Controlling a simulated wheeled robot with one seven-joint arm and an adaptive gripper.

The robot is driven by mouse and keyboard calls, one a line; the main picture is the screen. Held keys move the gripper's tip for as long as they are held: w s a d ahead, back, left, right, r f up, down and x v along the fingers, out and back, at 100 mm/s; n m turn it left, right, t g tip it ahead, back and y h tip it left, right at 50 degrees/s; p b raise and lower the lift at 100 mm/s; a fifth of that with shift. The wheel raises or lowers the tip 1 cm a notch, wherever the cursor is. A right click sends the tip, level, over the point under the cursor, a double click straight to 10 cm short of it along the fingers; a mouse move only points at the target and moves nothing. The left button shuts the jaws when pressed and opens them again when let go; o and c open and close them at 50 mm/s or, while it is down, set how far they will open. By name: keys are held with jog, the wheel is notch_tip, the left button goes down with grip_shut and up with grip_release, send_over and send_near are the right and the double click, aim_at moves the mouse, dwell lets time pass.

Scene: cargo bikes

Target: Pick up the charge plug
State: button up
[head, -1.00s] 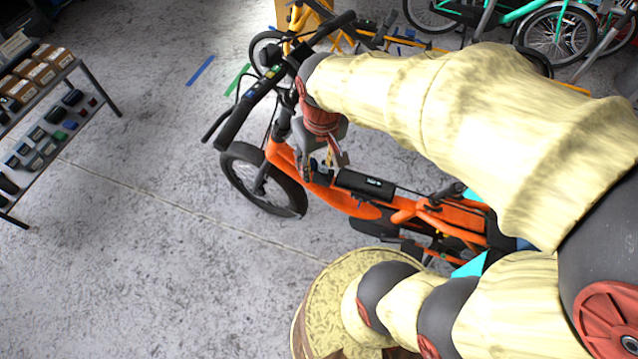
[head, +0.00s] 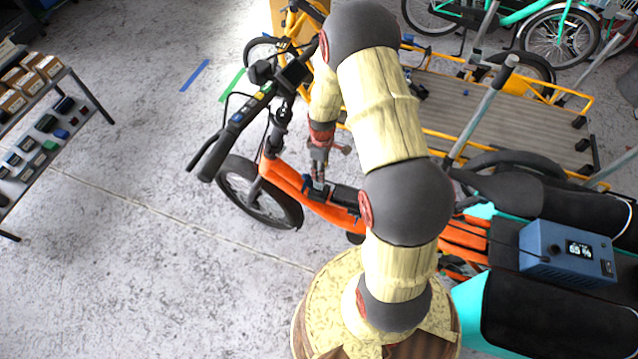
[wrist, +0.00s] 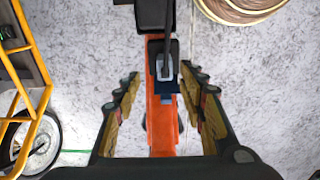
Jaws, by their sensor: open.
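The charge plug (wrist: 166,68) appears to be the small grey piece with a black cable in the wrist view. It lies over the dark battery (wrist: 154,50) on the orange bike frame (wrist: 162,128). My gripper (wrist: 163,92) is open, with one finger on each side of the frame and nothing held between them. The plug is centred between the fingers, near the level of their tips in the picture. In the head view, my gripper (head: 319,170) points down over the orange bike (head: 328,212), beside the battery (head: 346,194). The plug cannot be made out there.
A blue charger box (head: 568,252) with a lit display sits on the teal cargo bike (head: 470,300) at right. A yellow cargo bike (head: 480,110) stands behind. A shelf of small boxes (head: 45,120) is at left. The floor between is clear.

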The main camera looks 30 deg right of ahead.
aim_at(319, 184)
notch_tip(319, 184, down, 3)
jog(key=shift+r+b, duration=0.2)
jog(key=shift+b, duration=0.2)
jog(key=f+b, duration=0.1)
jog(key=f, duration=0.1)
jog(key=a+f+b, duration=0.1)
jog(key=f, duration=0.2)
jog(key=shift+w+a+f, duration=0.1)
jog(key=shift+w, duration=0.05)
jog(key=c, duration=0.3)
jog(key=c, duration=0.8)
grip_shut()
